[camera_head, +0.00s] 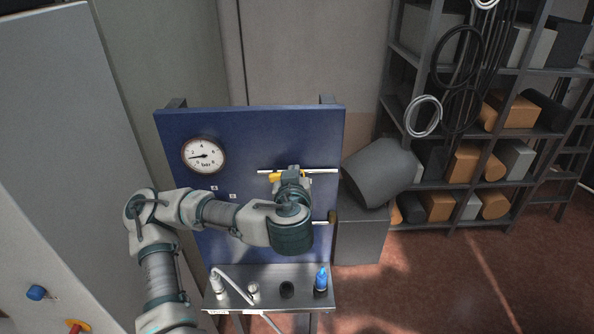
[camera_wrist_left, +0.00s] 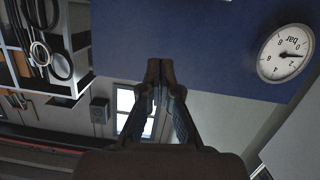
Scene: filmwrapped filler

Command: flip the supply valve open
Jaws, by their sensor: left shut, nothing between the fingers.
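A blue panel (camera_head: 240,130) stands ahead with a horizontal metal pipe (camera_head: 325,171) across its right half. A yellow valve part (camera_head: 274,177) shows on this pipe, just left of my left gripper (camera_head: 292,174). The gripper and wrist cover much of the valve, so I cannot tell its handle angle or whether they touch. In the wrist view my left gripper (camera_wrist_left: 160,68) has its fingertips together with nothing between them; the valve is not seen there. A round gauge (camera_head: 204,155) is on the panel's upper left and also shows in the wrist view (camera_wrist_left: 286,52). My right gripper is not in view.
A second pipe with a brass-coloured end (camera_head: 332,217) lies below, partly behind my arm. A metal shelf (camera_head: 305,296) under the panel holds a blue-topped bottle (camera_head: 321,279) and small fittings.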

